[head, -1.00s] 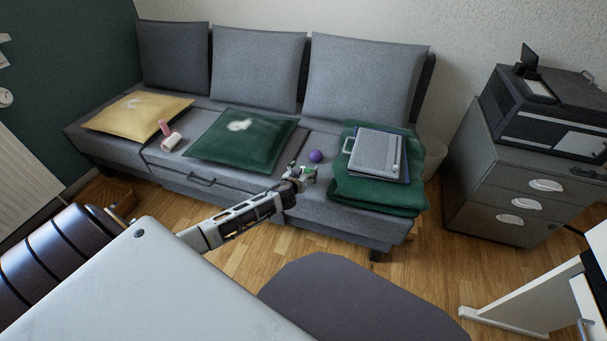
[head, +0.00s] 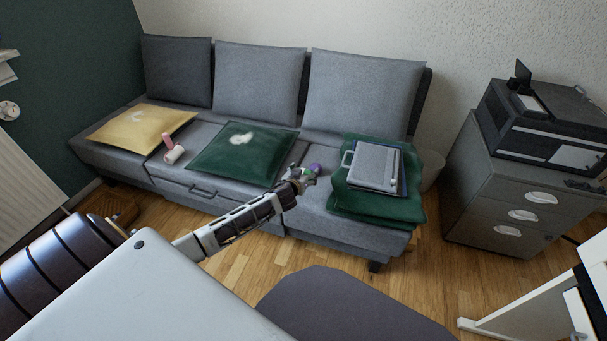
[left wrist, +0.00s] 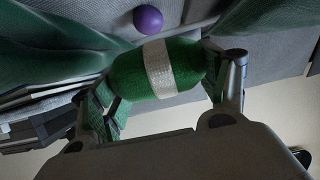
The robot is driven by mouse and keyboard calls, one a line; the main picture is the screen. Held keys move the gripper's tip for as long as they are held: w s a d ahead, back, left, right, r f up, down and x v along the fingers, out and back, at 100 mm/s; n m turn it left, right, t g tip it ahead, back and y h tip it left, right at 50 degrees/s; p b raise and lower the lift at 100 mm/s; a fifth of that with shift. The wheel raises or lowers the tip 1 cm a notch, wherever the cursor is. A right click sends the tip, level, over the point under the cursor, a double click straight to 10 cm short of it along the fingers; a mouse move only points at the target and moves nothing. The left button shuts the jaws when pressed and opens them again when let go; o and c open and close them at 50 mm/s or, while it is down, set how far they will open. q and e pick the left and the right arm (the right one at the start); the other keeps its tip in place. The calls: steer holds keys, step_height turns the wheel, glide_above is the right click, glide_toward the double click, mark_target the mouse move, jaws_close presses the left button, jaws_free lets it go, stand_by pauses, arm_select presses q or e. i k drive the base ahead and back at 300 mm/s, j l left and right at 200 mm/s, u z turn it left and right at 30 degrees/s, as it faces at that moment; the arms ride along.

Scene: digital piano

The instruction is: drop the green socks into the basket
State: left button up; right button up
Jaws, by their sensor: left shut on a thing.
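The green socks (left wrist: 185,68), a rolled bundle with a white band, are between the fingers of my left gripper (left wrist: 160,95) in the left wrist view. In the head view my left gripper (head: 304,175) is in front of the sofa seat, shut on the socks, which show only as a small green patch. A brown basket (head: 122,211) stands on the floor at the left, partly hidden behind a dark striped cylinder. My right gripper is not in view.
The grey sofa (head: 180,188) holds a purple ball (head: 316,168), a yellow cushion (head: 140,128), a green cushion (head: 235,155), a pink-and-white item (head: 174,155) and a folded green blanket (head: 375,207) with a grey case (head: 375,165). A pale bin (head: 433,168) stands behind the blanket.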

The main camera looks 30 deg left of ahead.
mark_target(110, 216)
steer(key=u, duration=2.8)
steer(key=i+j+z, duration=0.15)
steer(key=i, duration=0.75)
